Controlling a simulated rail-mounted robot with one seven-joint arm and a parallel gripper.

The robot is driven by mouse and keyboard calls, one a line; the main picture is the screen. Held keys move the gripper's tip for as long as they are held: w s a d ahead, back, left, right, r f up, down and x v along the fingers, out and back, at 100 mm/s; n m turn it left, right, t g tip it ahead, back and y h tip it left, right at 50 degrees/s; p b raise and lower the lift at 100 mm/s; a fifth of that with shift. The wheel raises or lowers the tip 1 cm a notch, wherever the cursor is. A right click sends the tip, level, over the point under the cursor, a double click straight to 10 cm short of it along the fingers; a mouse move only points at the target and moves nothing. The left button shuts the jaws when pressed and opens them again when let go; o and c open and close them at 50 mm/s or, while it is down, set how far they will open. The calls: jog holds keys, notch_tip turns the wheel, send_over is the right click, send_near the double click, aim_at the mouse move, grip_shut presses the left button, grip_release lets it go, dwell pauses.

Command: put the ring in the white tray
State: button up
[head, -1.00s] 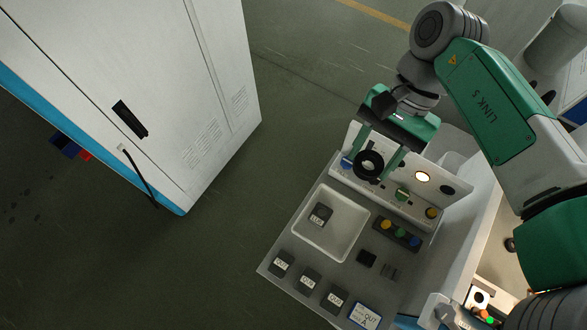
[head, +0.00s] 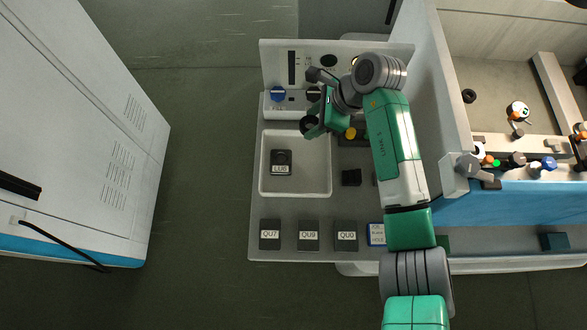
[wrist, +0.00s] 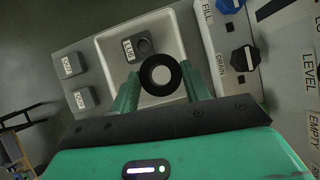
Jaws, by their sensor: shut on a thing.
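The black ring (wrist: 148,84) is held between the two green fingers of my gripper (wrist: 162,78) in the wrist view. In the head view the ring (head: 307,124) and my gripper (head: 315,126) are at the upper right part of the white tray (head: 311,183), apparently above it. The gripper hides the tray's upper right corner. The tray also shows in the wrist view (wrist: 117,76), beyond the ring. A dark labelled block (head: 281,164) lies inside the tray, left of and below the ring in the head view.
Several dark labelled blocks (head: 308,236) stand in a row along the bench's front. A panel with knobs (head: 277,95) rises behind the tray. A small black block (head: 351,177) lies right of the tray. The tray's lower part is bare. A white cabinet (head: 75,120) stands at left.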

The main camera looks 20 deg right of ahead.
aim_at(309, 149)
jog(key=shift+m+t, duration=0.3)
jog(key=shift+m, duration=0.3)
jog(key=f, duration=0.4)
jog(key=d+f+b, duration=0.1)
jog(key=f, duration=0.7)
jog(key=shift+s+d, duration=0.3)
jog(key=shift+s, duration=0.05)
jog(key=o, duration=0.7)
jog(key=shift+f+b, duration=0.15)
jog(key=shift+b, duration=0.15)
jog(key=shift+o, duration=0.7)
jog(key=shift+r, duration=0.2)
jog(key=p+v, duration=0.1)
jog(key=v, duration=1.1)
jog(key=shift+a, duration=0.15)
